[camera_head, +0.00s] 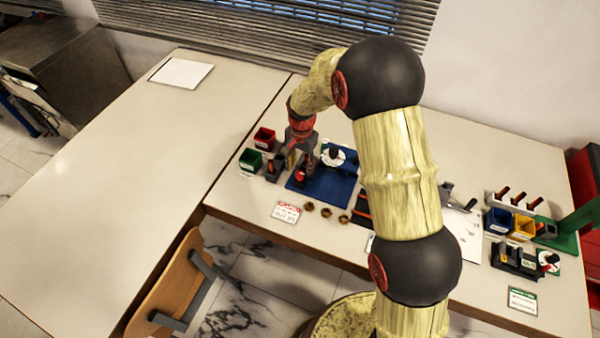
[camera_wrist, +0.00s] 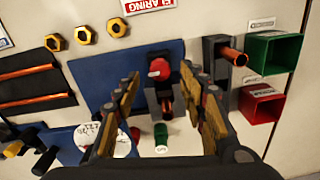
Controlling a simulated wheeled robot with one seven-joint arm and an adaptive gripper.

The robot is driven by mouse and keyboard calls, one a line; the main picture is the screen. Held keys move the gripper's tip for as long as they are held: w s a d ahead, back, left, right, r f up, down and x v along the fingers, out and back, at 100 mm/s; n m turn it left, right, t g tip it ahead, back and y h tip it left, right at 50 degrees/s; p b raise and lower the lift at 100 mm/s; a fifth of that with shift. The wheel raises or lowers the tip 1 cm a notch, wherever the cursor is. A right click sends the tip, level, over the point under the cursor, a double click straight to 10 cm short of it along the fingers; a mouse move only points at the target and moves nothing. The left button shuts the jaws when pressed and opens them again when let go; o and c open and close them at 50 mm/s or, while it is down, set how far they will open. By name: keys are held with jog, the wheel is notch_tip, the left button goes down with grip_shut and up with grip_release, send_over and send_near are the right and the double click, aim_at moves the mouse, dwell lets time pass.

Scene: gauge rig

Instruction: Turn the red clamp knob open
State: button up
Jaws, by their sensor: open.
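The red clamp knob (camera_wrist: 158,68) sits on a dark clamp block on the blue base plate (camera_wrist: 100,85). It also shows in the head view as a small red spot (camera_head: 300,173) below my gripper (camera_head: 296,152). In the wrist view my gripper (camera_wrist: 160,72) is open, with one finger on each side of the knob. I see gaps between the fingers and the knob; the height between them is hard to tell. A copper tube (camera_wrist: 167,106) shows in the clamp block below the knob.
A white dial (camera_wrist: 108,140) stands beside the clamp on the blue plate. A green bin (camera_wrist: 275,48), a red bin (camera_wrist: 258,103) and a dark holder with a copper tube (camera_wrist: 230,52) are close by. Brass nuts (camera_head: 325,212) and a flaring sign (camera_head: 286,213) lie in front. The left table is mostly clear.

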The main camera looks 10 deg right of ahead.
aim_at(300, 173)
jog(key=shift+f+b, duration=0.3)
jog(key=shift+f, duration=1.55)
jog(key=shift+c, duration=0.4)
grip_shut()
